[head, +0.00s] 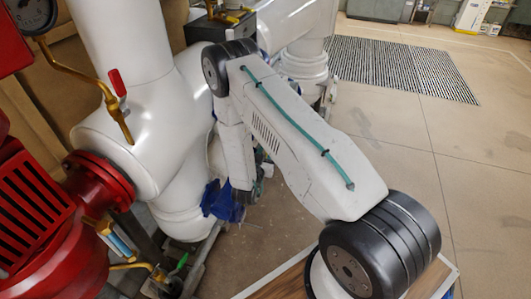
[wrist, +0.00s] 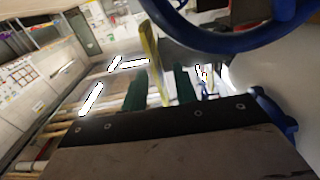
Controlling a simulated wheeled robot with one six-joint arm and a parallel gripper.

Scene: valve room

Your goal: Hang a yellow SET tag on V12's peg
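In the wrist view, a thin yellow tag (wrist: 153,60) stands almost edge-on between the two green fingers of my gripper (wrist: 161,88). The fingers are close on either side of it, and it sticks out past their tips. Its face and any lettering cannot be read. A blue handwheel (wrist: 232,41) curves across the top right of the wrist view, near the tag's far end. No valve label or peg can be made out, so I cannot tell which valve this is. In the head view my arm hides the gripper and tag.
In the head view, a large white pipe (head: 150,130) with a red flange (head: 101,180) and red motor housing (head: 40,215) fills the left. A brass pipe (head: 80,75) with a red-handled valve crosses it. Open floor (head: 430,130) and a striped mat (head: 400,70) lie right.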

